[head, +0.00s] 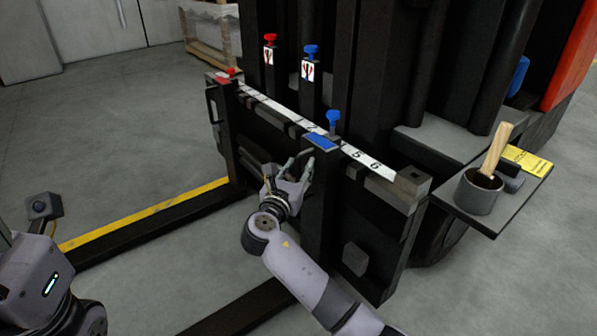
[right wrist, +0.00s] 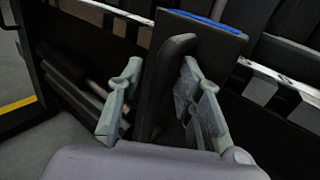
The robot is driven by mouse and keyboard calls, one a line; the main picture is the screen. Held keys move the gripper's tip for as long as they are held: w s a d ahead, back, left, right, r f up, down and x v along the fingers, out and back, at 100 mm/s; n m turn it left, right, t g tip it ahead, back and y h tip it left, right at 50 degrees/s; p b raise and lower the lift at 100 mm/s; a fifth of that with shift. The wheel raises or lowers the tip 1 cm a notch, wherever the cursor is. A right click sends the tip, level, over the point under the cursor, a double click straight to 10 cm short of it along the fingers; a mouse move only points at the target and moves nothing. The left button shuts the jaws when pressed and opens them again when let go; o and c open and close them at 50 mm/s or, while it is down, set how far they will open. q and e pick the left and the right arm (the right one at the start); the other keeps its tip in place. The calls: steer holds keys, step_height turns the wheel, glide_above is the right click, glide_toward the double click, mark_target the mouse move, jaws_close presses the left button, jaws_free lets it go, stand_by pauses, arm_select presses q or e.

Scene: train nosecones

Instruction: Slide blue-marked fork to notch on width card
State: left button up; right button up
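The blue-marked fork (head: 318,205) hangs upright on the black carriage, with a blue patch (head: 320,141) on its top; the patch's edge also shows in the right wrist view (right wrist: 205,20). A blue knob (head: 333,119) stands behind it. The width card (head: 361,157) is a white numbered strip along the carriage top; 5 and 6 show right of the fork. My right gripper (head: 298,163) is at the fork's upper part. In the right wrist view my right gripper (right wrist: 160,105) is open, its fingers either side of a dark handle (right wrist: 166,75), with a gap on the left.
The red-marked fork (head: 227,115) hangs at the carriage's left end. Red (head: 269,39) and blue (head: 311,51) knobs with cards stand on the mast. A side shelf (head: 497,215) holds a grey cup (head: 478,194) with a wooden handle.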

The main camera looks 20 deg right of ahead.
steer(key=shift+c, duration=0.2)
jaws_close()
stand_by(0.6)
